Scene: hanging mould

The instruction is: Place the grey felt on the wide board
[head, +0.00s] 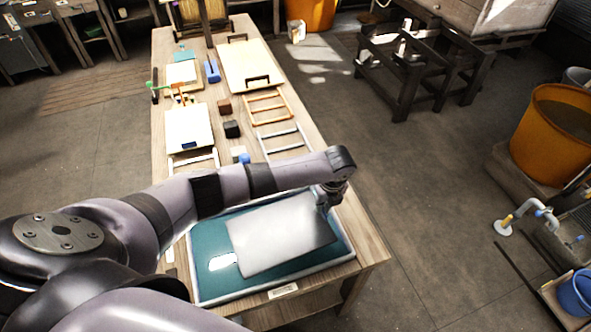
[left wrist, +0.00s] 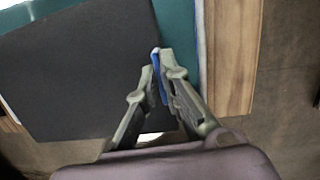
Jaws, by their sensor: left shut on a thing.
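The grey felt (head: 280,235) is a flat grey sheet over the teal tray (head: 205,285) at the near end of the table. It fills much of the left wrist view (left wrist: 75,70), where it looks dark. My left gripper (head: 327,203) is at the sheet's right edge. In the left wrist view its fingertips (left wrist: 161,62) are shut on a small blue piece at that edge, seemingly a tab of the felt. I cannot tell whether the felt touches the tray. The wide board (head: 252,60), pale with a dark handle at each end, lies farther up the table. My right gripper is not in view.
Between tray and wide board lie wooden frames (head: 268,106) and small dark blocks (head: 232,129). A narrower pale board (head: 188,128) lies left of them. My left arm crosses above the tray's far side. An orange tub (head: 550,135) stands off to the right.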

